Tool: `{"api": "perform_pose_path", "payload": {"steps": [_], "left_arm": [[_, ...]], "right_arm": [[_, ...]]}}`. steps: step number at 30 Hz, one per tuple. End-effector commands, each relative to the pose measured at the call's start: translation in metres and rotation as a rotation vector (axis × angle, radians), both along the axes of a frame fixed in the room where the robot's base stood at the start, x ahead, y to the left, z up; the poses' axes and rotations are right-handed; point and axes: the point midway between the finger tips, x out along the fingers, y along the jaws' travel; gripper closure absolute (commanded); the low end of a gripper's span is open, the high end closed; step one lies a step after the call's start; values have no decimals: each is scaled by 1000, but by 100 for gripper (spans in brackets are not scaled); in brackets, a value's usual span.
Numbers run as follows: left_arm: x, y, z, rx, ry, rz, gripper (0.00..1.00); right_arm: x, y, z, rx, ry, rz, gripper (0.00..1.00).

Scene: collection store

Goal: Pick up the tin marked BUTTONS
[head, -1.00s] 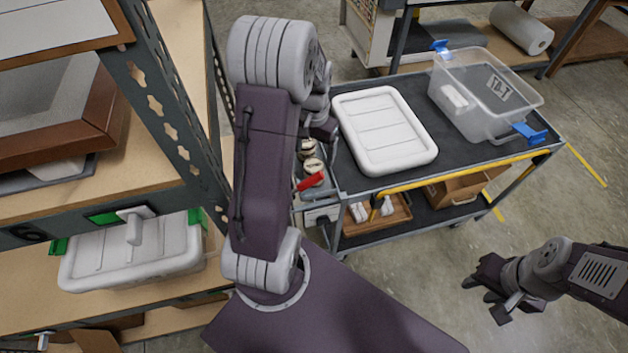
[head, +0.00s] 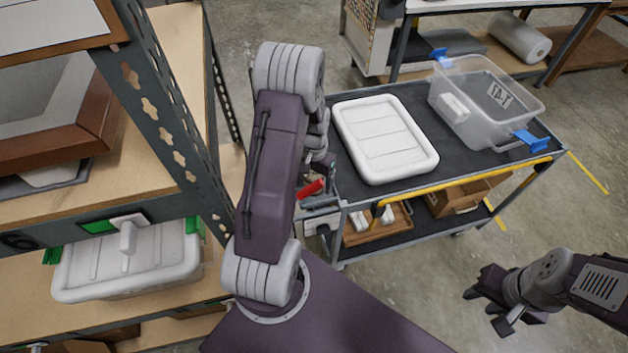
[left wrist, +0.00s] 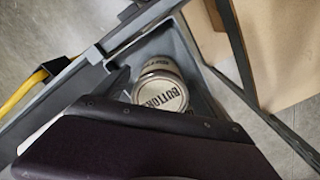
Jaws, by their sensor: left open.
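The tin marked BUTTONS (left wrist: 160,94) shows in the left wrist view, a round pale lid with dark lettering. It sits in a grey holder at the cart's end. In the head view my left arm hides the tins. My right gripper (head: 490,303) hangs over the floor at right, away from the cart.
The cart's top (head: 358,92) bears a white lid (head: 388,140) and a clear bin (head: 462,82) with blue clips. A red-handled thing (head: 311,188) lies at the cart's near left corner. A shelf upright (head: 165,125) stands close left of my left arm. Floor at right is clear.

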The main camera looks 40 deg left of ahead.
Motion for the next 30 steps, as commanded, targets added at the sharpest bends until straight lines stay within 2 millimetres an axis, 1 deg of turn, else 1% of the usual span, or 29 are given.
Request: {"api": "perform_pose_path", "payload": {"steps": [5, 6, 8, 9, 11, 12, 14, 15, 23, 26, 29, 30], "left_arm": [[0, 0, -1, 0, 0, 0, 19], [0, 0, -1, 0, 0, 0, 22], [0, 0, -1, 0, 0, 0, 38], [0, 0, -1, 0, 0, 0, 50], [0, 0, -1, 0, 0, 0, 66], [0, 0, -1, 0, 0, 0, 77], [0, 0, -1, 0, 0, 0, 94], [0, 0, -1, 0, 0, 0, 100], [1, 0, 1, 1, -2, 0, 100], [1, 0, 9, 1, -3, 0, 100], [1, 0, 24, 2, -5, 0, 100], [2, 1, 31, 3, -6, 0, 100]], "right_arm": [[0, 0, 0, 0, 0, 0, 64], [0, 0, 0, 0, 0, 0, 64], [0, 0, 0, 0, 0, 0, 64], [0, 0, 0, 0, 0, 0, 64], [0, 0, 0, 0, 0, 0, 64], [0, 0, 0, 0, 0, 0, 64], [0, 0, 0, 0, 0, 0, 64], [0, 0, 0, 0, 0, 0, 64], [0, 0, 0, 0, 0, 0, 64], [0, 0, 0, 0, 0, 0, 64], [0, 0, 0, 0, 0, 0, 64], [0, 0, 0, 0, 0, 0, 64]]}}
